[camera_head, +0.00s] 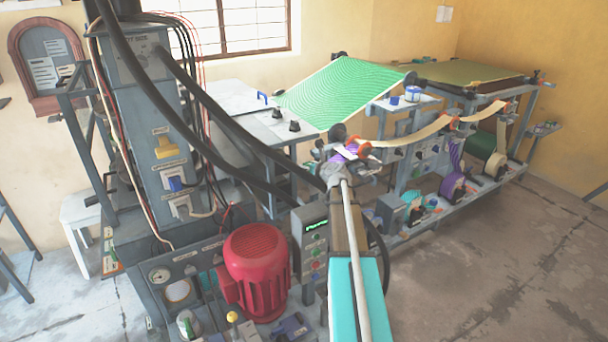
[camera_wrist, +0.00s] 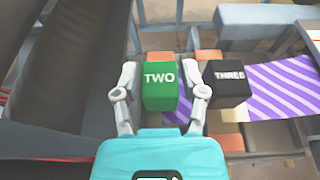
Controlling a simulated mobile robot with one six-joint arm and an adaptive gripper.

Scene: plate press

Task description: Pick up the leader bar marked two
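The leader bar marked two is a green block (camera_wrist: 160,88) with white "TWO" lettering, in the middle of the wrist view. My gripper (camera_wrist: 160,72) is open, with one finger on each side of the green block and narrow gaps seeming to show between them. A black block marked "THREE" (camera_wrist: 228,82) sits close to the right, just beyond the right finger. In the head view my gripper (camera_head: 342,165) is at the near end of the press line. I cannot make out the green block there, behind my arm.
A purple-and-white striped strip (camera_wrist: 285,88) runs right from the black block. Orange-brown pads (camera_wrist: 211,57) lie near the blocks. In the head view, a green patterned sheet (camera_head: 340,92) slopes behind my gripper, and a cream strip (camera_head: 430,130) hangs to the right.

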